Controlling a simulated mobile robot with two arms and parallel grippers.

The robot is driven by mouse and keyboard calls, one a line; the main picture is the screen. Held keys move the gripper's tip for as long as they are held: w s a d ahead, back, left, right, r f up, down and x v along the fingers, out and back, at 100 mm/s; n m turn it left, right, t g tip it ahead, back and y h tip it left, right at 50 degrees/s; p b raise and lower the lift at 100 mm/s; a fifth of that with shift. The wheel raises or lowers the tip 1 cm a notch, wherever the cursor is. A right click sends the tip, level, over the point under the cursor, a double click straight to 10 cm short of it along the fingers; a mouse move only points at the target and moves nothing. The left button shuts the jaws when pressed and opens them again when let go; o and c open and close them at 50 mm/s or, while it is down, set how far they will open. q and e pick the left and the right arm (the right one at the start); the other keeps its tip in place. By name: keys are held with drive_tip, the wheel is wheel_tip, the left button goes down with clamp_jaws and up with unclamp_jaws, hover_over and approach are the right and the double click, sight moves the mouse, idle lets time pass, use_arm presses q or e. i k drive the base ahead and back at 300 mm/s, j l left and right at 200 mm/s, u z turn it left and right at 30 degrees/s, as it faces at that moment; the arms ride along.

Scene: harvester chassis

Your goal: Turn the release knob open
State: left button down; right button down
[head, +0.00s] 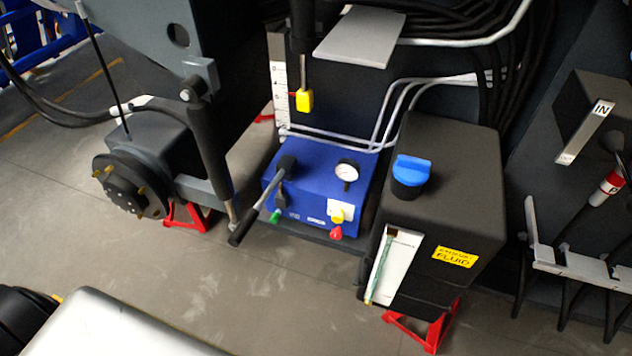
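A blue hand-pump unit (310,200) sits low in the middle of the head view. Its front has a red knob (335,233), a green knob (275,216) and a yellow knob (338,215) on a white plate. I cannot tell from labels which of them is the release knob, or how far any is turned. A pump lever (258,212) with a black grip sticks out to the front left. A round white gauge (347,171) stands on top. Neither of my grippers shows in this view.
A black fluid tank (450,180) with a blue cap (411,170) stands right of the pump. A wheel hub (125,187) and a red stand (185,217) are at left. A yellow-tipped rod (304,100) hangs above the pump. The floor (290,300) in front is clear.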

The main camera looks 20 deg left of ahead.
sight(336, 234)
drive_tip(key=i+j, duration=0.1)
drive_tip(key=j, duration=1.05)
drive_tip(key=i+j, duration=0.15)
drive_tip(key=j, duration=0.4)
drive_tip(key=z, duration=0.05)
